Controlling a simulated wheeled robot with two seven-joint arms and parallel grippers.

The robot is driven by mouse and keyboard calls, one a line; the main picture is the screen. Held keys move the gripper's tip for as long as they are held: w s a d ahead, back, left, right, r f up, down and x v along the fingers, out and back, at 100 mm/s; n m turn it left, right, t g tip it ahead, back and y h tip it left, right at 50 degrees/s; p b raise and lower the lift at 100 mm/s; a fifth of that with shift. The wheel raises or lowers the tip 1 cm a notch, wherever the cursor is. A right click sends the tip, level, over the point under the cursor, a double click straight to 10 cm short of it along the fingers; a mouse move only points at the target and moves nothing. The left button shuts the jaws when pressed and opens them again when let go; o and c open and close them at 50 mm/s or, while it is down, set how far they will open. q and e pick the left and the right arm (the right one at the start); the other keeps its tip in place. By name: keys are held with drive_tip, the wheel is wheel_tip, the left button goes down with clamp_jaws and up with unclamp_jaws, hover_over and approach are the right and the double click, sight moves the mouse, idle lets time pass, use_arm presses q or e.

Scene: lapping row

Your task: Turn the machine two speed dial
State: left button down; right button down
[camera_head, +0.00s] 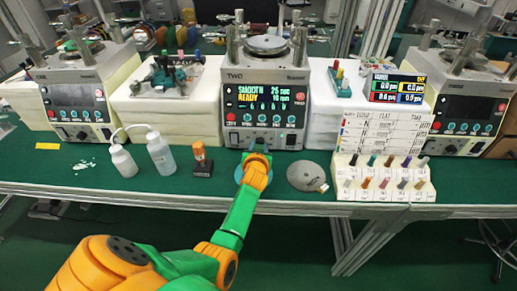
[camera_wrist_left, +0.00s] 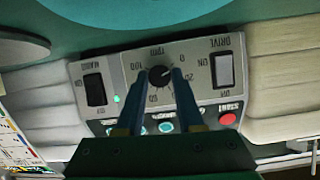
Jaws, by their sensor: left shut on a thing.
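Machine two (camera_head: 265,76), labelled TWO, stands in the middle of the bench, with a lit screen (camera_head: 263,96) showing SMOOTH, READY and an rpm figure. Its black speed dial (camera_wrist_left: 160,75) shows in the left wrist view, on a grey panel with printed numbers around it and an rpm mark. My left gripper (camera_wrist_left: 158,88) has its two fingers on either side of the dial, shut on it. In the head view my left gripper (camera_head: 258,149) is at the lower front of the machine, and the arm hides the dial.
A DRIVE switch (camera_wrist_left: 224,71), another rocker switch (camera_wrist_left: 94,89) and a red START button (camera_wrist_left: 228,119) sit near the dial. On the bench are two bottles (camera_head: 161,155), an orange-topped item (camera_head: 201,160), a grey disc (camera_head: 307,176) and a rack (camera_head: 383,184).

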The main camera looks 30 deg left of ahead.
use_arm(q)
drive_tip(key=m+y+b, duration=0.1)
drive_tip(key=m+b, duration=0.2)
drive_tip(key=shift+w+d+f+g+y, duration=0.15)
drive_tip(key=shift+f+g+y, duration=0.1)
drive_tip(key=shift+g+y, duration=0.15)
drive_tip(key=m+y+b, duration=0.2)
drive_tip(key=m+b, duration=0.1)
drive_tip(key=b, duration=0.1)
drive_tip(key=shift+d+g, duration=0.1)
drive_tip(key=shift+g, duration=0.2)
drive_tip(key=m+y+b, duration=0.2)
drive_tip(key=m+b, duration=0.1)
drive_tip(key=shift+f+m, duration=0.1)
drive_tip(key=shift+m, duration=0.2)
drive_tip(key=shift+w+d+m+y+b, duration=0.1)
drive_tip(key=shift+m+y+b, duration=0.5)
drive_tip(key=shift+m+b, duration=0.5)
drive_tip(key=shift+m, duration=0.3)
drive_tip(key=c, duration=0.5)
unclamp_jaws()
